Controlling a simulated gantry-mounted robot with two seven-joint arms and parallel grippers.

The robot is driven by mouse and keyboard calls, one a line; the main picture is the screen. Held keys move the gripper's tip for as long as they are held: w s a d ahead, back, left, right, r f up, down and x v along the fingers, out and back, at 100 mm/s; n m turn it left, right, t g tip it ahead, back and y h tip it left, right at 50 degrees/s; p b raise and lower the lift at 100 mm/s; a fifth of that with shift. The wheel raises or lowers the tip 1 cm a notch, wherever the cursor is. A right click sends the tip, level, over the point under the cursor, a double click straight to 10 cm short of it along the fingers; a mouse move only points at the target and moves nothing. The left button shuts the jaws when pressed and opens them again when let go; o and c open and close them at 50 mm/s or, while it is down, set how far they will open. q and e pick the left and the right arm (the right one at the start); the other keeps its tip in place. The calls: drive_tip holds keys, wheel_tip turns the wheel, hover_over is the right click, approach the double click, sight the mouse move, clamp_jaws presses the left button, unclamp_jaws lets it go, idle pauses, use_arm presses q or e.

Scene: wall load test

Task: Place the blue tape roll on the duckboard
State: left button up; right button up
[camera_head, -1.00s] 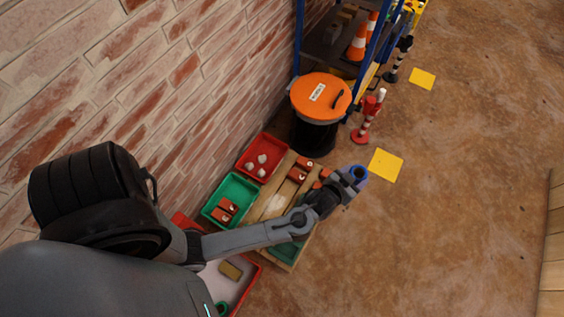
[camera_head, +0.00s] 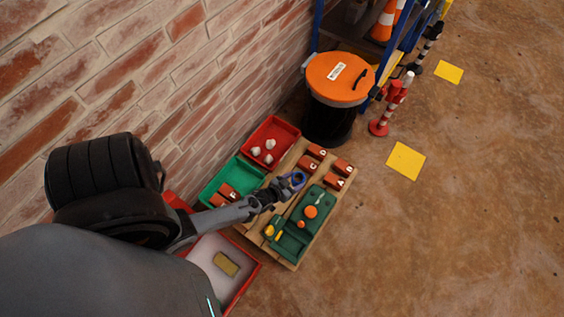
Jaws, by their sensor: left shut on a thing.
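My left gripper (camera_head: 284,186) is shut on the blue tape roll (camera_head: 299,179), a small ring held at the fingertips. The gripper and roll show over the wooden duckboard (camera_head: 290,262), near its middle. I cannot tell how high the roll is above the slats or whether it touches them. On the duckboard lie several red-brown lettered blocks (camera_head: 341,167) and a green tray (camera_head: 318,221) with orange and yellow items. My forearm hides part of the duckboard's left side. My right gripper is not in view.
A red bin (camera_head: 271,139) with white lumps and a green bin (camera_head: 226,179) with red blocks stand between duckboard and brick wall. A red-rimmed white tray (camera_head: 224,262) lies at the front left. A black barrel (camera_head: 327,121) stands behind.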

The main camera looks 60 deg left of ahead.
use_arm(q)
drive_tip(key=f+b, duration=0.1)
drive_tip(key=f, duration=0.1)
drive_tip(key=s+f+b, duration=0.1)
drive_tip(key=f+b, duration=0.1)
drive_tip(key=f, duration=0.1)
drive_tip(key=s+a+f+b, duration=0.1)
drive_tip(key=f+b, duration=0.1)
drive_tip(key=f, duration=0.1)
drive_tip(key=shift+f, duration=0.15)
wheel_tip(320, 180, down, 4)
drive_tip(key=b, duration=0.4)
drive_tip(key=shift+f, duration=0.15)
drive_tip(key=o, duration=1.1)
drive_tip(key=shift+f, duration=0.1)
